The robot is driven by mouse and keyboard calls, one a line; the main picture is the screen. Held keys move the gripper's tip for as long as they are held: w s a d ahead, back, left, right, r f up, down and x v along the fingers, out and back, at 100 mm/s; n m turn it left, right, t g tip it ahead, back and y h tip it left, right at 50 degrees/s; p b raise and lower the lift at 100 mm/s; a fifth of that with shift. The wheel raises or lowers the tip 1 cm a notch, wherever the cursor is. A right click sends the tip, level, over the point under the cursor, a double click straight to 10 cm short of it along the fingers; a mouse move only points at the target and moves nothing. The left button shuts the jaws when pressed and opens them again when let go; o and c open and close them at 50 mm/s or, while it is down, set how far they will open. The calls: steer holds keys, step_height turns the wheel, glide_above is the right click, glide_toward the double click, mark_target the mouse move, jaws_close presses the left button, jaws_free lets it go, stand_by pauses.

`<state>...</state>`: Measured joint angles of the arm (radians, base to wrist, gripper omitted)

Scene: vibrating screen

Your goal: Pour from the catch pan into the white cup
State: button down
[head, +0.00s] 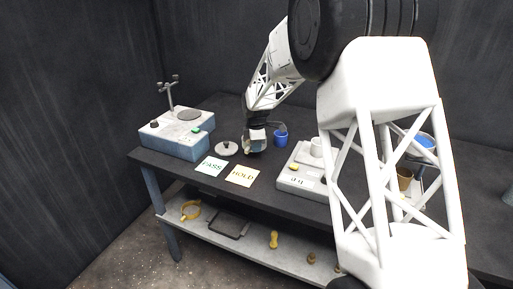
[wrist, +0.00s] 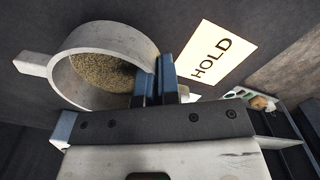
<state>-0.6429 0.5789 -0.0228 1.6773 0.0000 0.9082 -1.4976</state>
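The catch pan (wrist: 140,48) is a round grey pan with side tabs and tan grains inside, filling the upper left of the wrist view. My gripper (wrist: 157,85) has its two dark fingers close together at the pan's right side, and a pale tab shows just past them. In the head view my gripper (head: 257,125) holds the small pan (head: 254,146) near the bench's middle, left of a blue cup; its height above the bench is hard to judge.
A blue machine (head: 178,140) stands at the left. A grey lid (head: 226,149), the PASS card (head: 211,166) and HOLD card (head: 240,176) lie in front. The blue cup (head: 281,138) is close right of my gripper. A brown cup (head: 404,179) shows behind my arm.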

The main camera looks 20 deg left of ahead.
steer(key=shift+s+r+m, duration=3.2)
steer(key=shift+r+m, duration=2.6)
steer(key=shift+m, duration=0.7)
steer(key=w+d+f+n, duration=0.1)
steer(key=w+d+n, duration=0.3)
steer(key=d, duration=0.7)
steer(key=w+d+f+n, duration=0.1)
steer(key=w+d+n, duration=0.4)
steer(key=d, duration=0.6)
steer(key=w+d+f+n, duration=0.1)
steer(key=w+d+n, duration=0.3)
steer(key=w+d, duration=0.4)
steer(key=d, duration=0.3)
steer(key=shift+d+f+n, duration=0.15)
steer(key=shift+f+n, duration=0.05)
steer(key=shift+n, duration=0.1)
steer(key=shift+s, duration=0.1)
steer(key=shift+s+a+r+t+h, duration=0.2)
steer(key=shift+a+t+h, duration=0.1)
steer(key=shift+a+h, duration=0.1)
